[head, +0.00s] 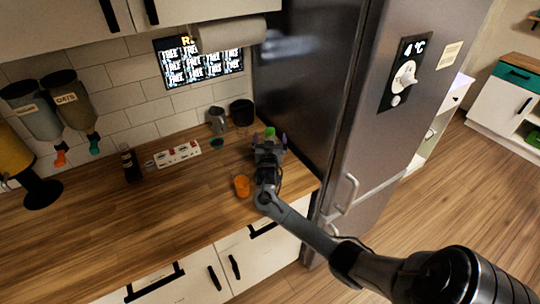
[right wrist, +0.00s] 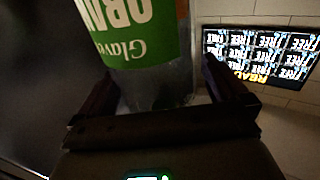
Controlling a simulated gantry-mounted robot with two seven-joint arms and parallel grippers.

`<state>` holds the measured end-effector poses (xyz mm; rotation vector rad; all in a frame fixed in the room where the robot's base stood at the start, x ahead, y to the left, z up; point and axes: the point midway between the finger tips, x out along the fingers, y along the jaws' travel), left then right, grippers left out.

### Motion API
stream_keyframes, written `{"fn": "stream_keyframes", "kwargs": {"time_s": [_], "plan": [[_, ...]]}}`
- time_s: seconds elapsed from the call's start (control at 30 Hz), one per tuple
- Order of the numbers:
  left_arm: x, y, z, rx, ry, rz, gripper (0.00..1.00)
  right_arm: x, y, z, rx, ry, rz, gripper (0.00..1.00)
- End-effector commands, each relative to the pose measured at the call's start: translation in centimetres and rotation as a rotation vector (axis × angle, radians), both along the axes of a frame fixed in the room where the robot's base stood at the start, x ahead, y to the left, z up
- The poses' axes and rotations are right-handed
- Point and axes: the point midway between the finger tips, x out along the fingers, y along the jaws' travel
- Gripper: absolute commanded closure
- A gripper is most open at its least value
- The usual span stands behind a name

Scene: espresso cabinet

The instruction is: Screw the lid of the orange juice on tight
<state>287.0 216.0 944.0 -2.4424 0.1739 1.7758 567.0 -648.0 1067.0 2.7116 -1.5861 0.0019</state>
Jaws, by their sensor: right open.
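My right gripper (head: 269,140) is over the right end of the counter by the fridge, with its jaws open. The juice bottle shows in the right wrist view as a clear body with a green label (right wrist: 145,40), upside down in the picture. It stands between the two open fingers (right wrist: 165,92), and I cannot tell if they touch it. In the head view only a bit of green (head: 270,131) shows between the fingertips. A small green round thing (head: 216,143), possibly the lid, lies on the counter to the left. The bottle's opening is hidden. My left gripper is not in view.
An orange cup (head: 242,186) stands near the counter's front edge, left of my right arm. A grey jug (head: 217,121) and a dark canister (head: 242,112) are at the back. A socket strip (head: 178,154) and a dark bottle (head: 130,163) stand left. The fridge (head: 345,100) bounds the right.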

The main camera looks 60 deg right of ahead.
Motion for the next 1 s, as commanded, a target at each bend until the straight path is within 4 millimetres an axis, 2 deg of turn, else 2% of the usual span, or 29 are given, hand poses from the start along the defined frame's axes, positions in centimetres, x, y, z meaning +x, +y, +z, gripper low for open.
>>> {"fn": "stream_keyframes", "kwargs": {"time_s": [0.13, 0.5, 1.0], "plan": [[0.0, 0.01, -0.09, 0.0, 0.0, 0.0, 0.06, 0.45, -0.87, 0.0, 0.0, 0.0, -0.001, 0.0], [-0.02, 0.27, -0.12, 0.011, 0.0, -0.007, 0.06, 0.49, -0.94, -0.02, 0.001, 0.0, 0.0, 0.0], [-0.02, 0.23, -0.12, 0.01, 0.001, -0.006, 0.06, 0.48, -0.92, -0.03, 0.001, 0.0, 0.0, 0.77]]}}
